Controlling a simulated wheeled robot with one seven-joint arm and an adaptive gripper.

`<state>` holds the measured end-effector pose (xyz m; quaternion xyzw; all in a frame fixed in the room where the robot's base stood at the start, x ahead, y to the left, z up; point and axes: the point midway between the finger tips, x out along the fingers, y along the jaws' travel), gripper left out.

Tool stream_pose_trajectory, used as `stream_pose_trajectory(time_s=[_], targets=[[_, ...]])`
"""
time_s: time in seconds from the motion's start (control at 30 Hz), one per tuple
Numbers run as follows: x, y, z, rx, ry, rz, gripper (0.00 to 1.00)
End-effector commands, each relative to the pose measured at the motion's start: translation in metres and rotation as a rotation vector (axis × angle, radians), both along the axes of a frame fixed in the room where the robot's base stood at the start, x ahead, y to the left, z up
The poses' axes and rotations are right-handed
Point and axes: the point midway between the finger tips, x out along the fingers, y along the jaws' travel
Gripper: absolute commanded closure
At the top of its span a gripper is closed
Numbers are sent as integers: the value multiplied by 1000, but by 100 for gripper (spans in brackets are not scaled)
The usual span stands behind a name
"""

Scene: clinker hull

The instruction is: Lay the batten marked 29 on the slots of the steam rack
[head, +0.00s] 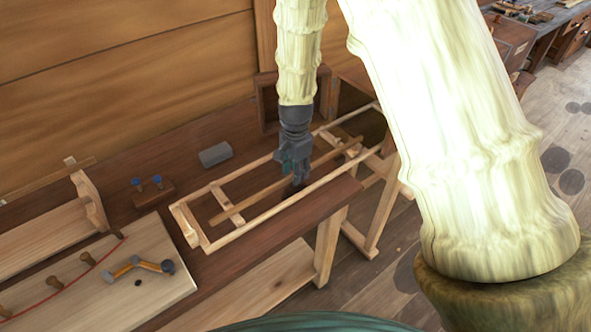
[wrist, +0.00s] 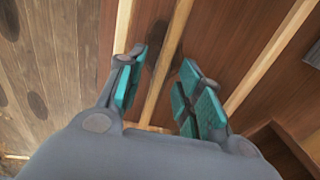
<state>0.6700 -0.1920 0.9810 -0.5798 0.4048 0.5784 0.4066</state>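The steam rack is a long, pale wooden frame (head: 265,222) on the brown bench, and its rails also show in the wrist view (wrist: 268,58). A thin wooden batten (head: 252,203) runs lengthwise between the rack's two long rails, its near end by a crosspiece. I cannot tell whether it rests in slots, and no number is legible. My gripper (head: 297,178) points down over the middle of the rack. In the wrist view its teal-padded fingers (wrist: 163,60) stand apart with the batten (wrist: 166,70) between them and gaps on both sides.
A grey block (head: 215,155) and a small wooden block with two blue-topped pegs (head: 152,190) lie left of the rack. A pale board (head: 120,280) with orange-and-grey tools (head: 140,266) is front left. A plank wall (head: 120,80) stands close behind.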

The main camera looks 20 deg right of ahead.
Motion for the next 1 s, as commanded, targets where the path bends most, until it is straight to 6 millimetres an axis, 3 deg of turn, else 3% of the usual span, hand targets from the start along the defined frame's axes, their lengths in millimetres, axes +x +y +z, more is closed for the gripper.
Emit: stream_pose_trajectory(time_s=[0.2,0.37,0.8,1.0], targets=[[0,0,3,0,0,0,65],[1,0,18,0,-2,0,65],[0,0,89,0,-2,0,65],[0,0,111,0,-1,0,65]])
